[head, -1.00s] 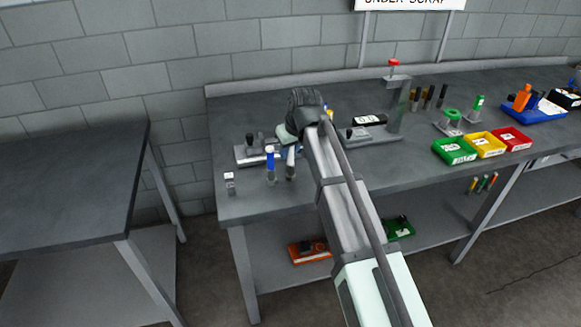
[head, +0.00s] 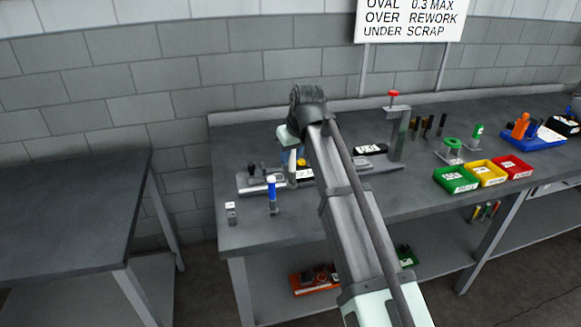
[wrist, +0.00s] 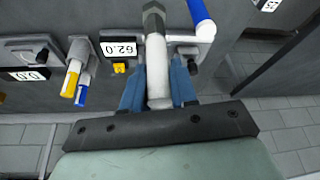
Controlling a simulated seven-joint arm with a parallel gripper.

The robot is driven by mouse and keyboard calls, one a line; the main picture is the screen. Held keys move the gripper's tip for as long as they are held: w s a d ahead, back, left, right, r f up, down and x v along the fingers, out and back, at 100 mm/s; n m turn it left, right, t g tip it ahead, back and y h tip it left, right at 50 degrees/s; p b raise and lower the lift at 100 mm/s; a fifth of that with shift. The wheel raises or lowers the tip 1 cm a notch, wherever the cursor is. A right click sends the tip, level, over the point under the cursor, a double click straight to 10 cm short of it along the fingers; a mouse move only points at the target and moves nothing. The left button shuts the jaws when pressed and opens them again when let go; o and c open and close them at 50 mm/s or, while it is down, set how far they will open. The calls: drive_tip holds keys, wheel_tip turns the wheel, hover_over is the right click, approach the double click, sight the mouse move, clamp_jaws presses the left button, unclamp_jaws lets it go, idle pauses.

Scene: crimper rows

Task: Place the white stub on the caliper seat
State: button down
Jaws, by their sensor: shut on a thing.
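The white stub (wrist: 157,72) is a pale cylinder with a grey hexagonal end, held between the blue fingers of my gripper (wrist: 160,95) in the wrist view. In the head view the white stub (head: 292,170) hangs below my gripper (head: 291,150), over the left part of the bench.
A blue-topped stub (head: 272,192) stands near the front of the bench (head: 290,228), beside a small grey labelled block (head: 231,213). A stand with a red knob (head: 397,130) rises to the right. Green (head: 457,182), yellow (head: 487,174) and red (head: 513,166) trays sit further right.

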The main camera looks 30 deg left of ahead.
drive_tip(key=shift+a+r, duration=0.1)
drive_tip(key=shift+r, duration=0.3)
drive_tip(key=w+a+f, duration=0.3)
drive_tip(key=w+a, duration=0.7)
drive_tip(key=a, duration=0.1)
drive_tip(key=shift+s+d+f, duration=0.1)
drive_tip(key=shift+s+f, duration=0.05)
drive_tip(key=shift+f, duration=0.9)
drive_tip(key=shift+s+d+f, duration=0.1)
drive_tip(key=shift+f, duration=0.9)
drive_tip(key=shift+f, duration=0.1)
drive_tip(key=c, duration=0.9)
unclamp_jaws()
drive_tip(key=v, duration=1.2)
